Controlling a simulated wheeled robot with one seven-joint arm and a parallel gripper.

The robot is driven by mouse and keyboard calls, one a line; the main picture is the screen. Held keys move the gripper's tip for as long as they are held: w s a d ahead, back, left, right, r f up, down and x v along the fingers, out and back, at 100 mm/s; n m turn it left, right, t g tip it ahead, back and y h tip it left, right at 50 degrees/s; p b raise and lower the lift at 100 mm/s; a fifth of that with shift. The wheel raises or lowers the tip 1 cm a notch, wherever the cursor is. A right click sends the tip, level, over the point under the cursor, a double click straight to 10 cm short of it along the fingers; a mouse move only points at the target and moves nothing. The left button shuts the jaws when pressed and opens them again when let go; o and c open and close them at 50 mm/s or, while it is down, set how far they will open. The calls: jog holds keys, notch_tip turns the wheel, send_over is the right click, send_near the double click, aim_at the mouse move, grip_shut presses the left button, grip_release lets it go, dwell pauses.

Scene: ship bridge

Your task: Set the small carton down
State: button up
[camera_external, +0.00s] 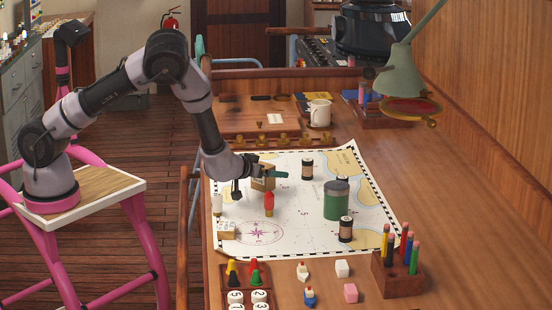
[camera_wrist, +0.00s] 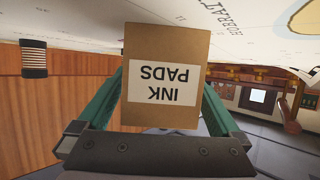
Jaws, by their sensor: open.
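The small carton (camera_external: 263,183) is a brown box at the chart's left part, beside the red peg. In the wrist view the carton (camera_wrist: 165,50) fills the middle, with a white label reading "INK PADS" upside down. My gripper (camera_external: 264,172) is around the carton, with one green finger on each side of it. The jaws are open. In the wrist view the carton's far end meets the pale chart (camera_wrist: 240,25), and it appears to stand on it. The chart (camera_external: 300,235) lies flat on the wooden desk. Any small gap under the carton is hard to tell.
A red peg (camera_external: 269,204), a green canister (camera_external: 337,200), dark jars (camera_external: 307,168) and a white block (camera_external: 227,229) stand on the chart. A pencil holder (camera_external: 398,276) is front right. A white mug (camera_external: 319,113) and green lamp (camera_external: 402,75) are behind.

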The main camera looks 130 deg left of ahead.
jog(key=v, duration=0.5)
jog(key=shift+d+r, duration=0.15)
jog(key=shift+d, duration=0.05)
jog(key=r, duration=0.6)
jog(key=shift+a+r, duration=0.2)
jog(key=shift+r, duration=0.25)
